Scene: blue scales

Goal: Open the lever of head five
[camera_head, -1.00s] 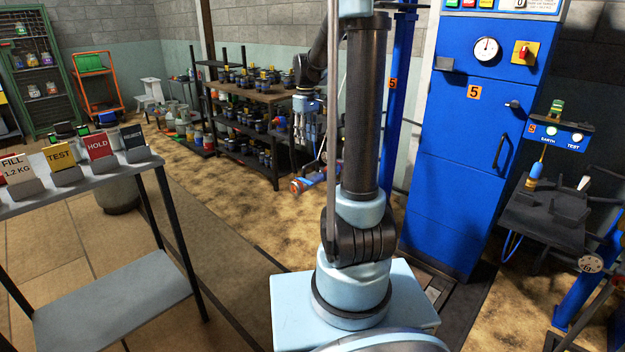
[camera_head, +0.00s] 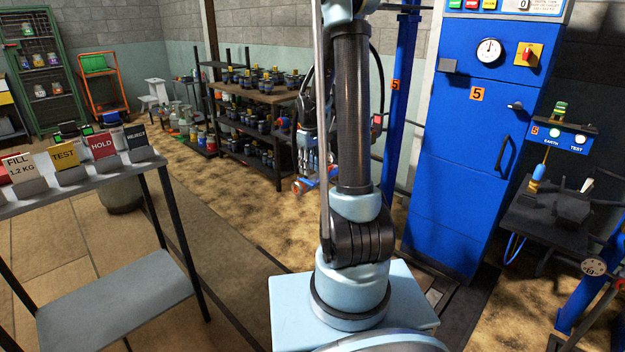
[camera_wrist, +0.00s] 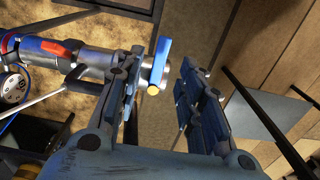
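A blue lever (camera_wrist: 160,62) with a yellow end stands across the end of a metal head (camera_wrist: 100,62) in the wrist view. The head has a blue and red body (camera_wrist: 50,48) to its left. My gripper (camera_wrist: 163,80) is open, with the lever and the head's end between its two fingers. The left finger is close to the head; I cannot tell if it touches. The right finger is clear of the lever. In the head view my gripper (camera_head: 308,160) is partly behind my arm, near the blue and orange parts (camera_head: 303,186) low down.
A dial gauge (camera_wrist: 14,88) sits left of the head. A blue cabinet (camera_head: 465,130) marked 5 and a blue post (camera_head: 400,100) marked 5 stand right of my arm. A loaded shelf rack (camera_head: 262,97) stands behind. A table with signs (camera_head: 90,180) is at the left.

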